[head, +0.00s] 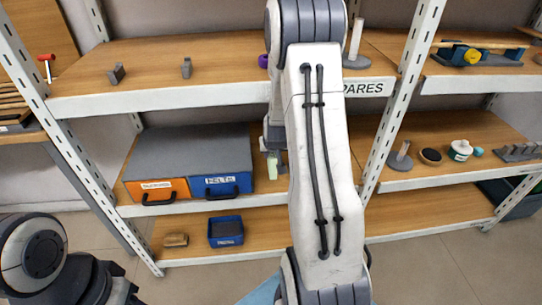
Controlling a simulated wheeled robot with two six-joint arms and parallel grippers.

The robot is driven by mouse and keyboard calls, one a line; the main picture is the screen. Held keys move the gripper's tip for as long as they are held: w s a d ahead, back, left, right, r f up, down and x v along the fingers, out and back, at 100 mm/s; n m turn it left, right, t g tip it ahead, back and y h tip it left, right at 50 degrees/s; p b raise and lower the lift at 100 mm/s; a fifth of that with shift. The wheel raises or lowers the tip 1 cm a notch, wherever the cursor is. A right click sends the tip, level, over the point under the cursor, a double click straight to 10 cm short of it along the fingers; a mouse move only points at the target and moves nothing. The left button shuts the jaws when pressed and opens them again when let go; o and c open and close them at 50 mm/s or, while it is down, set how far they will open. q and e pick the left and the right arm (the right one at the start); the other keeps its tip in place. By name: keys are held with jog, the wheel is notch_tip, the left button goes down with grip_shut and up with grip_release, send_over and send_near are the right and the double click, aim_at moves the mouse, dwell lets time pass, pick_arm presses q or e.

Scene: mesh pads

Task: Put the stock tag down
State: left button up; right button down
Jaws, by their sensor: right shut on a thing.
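My right arm reaches up through the middle of the head view and hides part of the shelf behind it. My right gripper (271,150) points down beside the arm, in front of the shelving, partly hidden by the arm. It is shut on a small pale green piece, which looks like the stock tag (272,168). The tag hangs below the fingers, just right of the drawer box; I cannot tell whether it touches anything. Links of my left arm show at the lower left, but its gripper is not in view.
A drawer box with an orange drawer (159,187) and a blue drawer (222,182) stands on the middle shelf. Below are a blue bin (226,230) and a brown block (175,240). The upper shelf (140,78) holds small grey blocks and a labelled front edge.

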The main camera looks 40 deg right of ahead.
jog(key=shift+w+d, duration=0.4)
jog(key=shift+w, duration=0.25)
jog(key=shift+f+b, duration=0.6)
jog(key=shift+f, duration=1.15)
jog(key=shift+f, duration=0.2)
jog(key=c, duration=0.7)
grip_release()
jog(key=shift+o, duration=0.2)
jog(key=shift+r, duration=0.1)
